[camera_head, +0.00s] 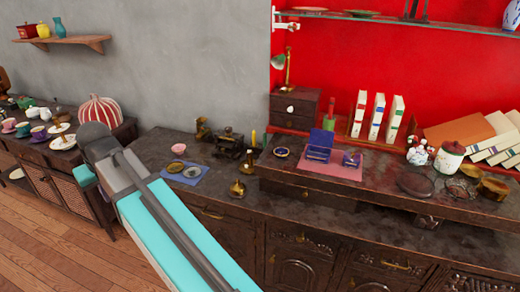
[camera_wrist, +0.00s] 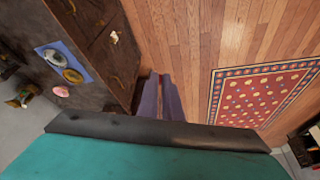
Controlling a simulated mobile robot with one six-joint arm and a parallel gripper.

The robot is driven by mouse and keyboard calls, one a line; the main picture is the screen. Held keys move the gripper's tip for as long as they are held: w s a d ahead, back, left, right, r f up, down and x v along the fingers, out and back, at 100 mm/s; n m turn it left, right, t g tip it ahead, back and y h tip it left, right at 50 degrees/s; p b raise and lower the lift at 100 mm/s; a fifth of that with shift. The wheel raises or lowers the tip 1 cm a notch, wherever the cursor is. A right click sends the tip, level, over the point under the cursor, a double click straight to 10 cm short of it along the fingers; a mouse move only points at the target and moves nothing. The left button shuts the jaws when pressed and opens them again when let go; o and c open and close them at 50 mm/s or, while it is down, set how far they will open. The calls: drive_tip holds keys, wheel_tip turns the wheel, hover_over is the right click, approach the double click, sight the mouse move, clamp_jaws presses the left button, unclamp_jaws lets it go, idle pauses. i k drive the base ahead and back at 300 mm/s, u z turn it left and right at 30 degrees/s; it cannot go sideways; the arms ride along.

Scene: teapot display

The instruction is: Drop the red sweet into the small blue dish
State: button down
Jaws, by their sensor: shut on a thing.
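My gripper (camera_wrist: 161,98) shows in the wrist view, over the wooden floor beside the dark cabinet. A blue mat (camera_head: 205,167) on the low counter bears a small bluish dish (camera_head: 192,172) and another small dish (camera_head: 175,167); a pink bowl (camera_head: 178,149) stands just behind. The mat (camera_wrist: 48,50) also shows at the left in the wrist view, apart from my gripper. A round dark blue dish (camera_head: 281,152) sits on the raised shelf. I cannot tell which dish is meant.
A striped red-and-white pot (camera_head: 100,111) and cups crowd the left sideboard. The floor with a red rug (camera_wrist: 262,95) is open.

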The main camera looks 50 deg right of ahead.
sight(278, 156)
drive_tip(key=u, duration=0.1)
drive_tip(key=i, duration=0.95)
drive_tip(key=z, duration=0.05)
